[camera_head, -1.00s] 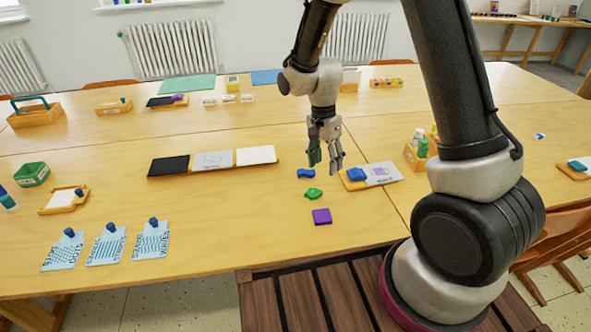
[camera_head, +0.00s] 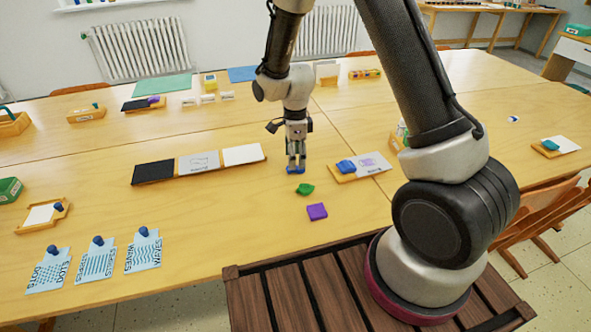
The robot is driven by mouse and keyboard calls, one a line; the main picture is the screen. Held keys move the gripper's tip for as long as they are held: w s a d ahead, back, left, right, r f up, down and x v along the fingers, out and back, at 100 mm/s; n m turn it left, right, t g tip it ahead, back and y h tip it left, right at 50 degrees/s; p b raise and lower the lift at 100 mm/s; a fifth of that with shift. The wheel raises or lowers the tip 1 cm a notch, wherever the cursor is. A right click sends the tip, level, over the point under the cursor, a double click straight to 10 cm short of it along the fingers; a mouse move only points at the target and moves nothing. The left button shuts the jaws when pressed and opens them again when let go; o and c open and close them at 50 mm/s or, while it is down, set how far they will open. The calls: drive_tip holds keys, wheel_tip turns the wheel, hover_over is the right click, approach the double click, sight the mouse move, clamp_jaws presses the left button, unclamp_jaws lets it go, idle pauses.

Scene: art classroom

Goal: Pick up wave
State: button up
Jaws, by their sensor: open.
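The wave appears to be the small blue piece (camera_head: 295,171) on the table, largely covered by my fingers. My gripper (camera_head: 296,166) points straight down over it, with a fingertip on either side. The fingers look close around the piece but open; whether they touch it cannot be told. A green leaf-like piece (camera_head: 305,189) and a purple square piece (camera_head: 317,211) lie in front of it on the bare wood.
A long strip of black, grey and white panels (camera_head: 199,163) lies to the left. Cards marked DOTS (camera_head: 48,272) and WAVES (camera_head: 143,253), each with a blue-knobbed stamp, lie at the front left.

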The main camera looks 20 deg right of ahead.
drive_tip(key=f, duration=0.4)
drive_tip(key=shift+w+a, duration=0.1)
drive_tip(key=shift+w, duration=0.15)
drive_tip(key=c, duration=0.8)
drive_tip(key=shift+r, duration=0.1)
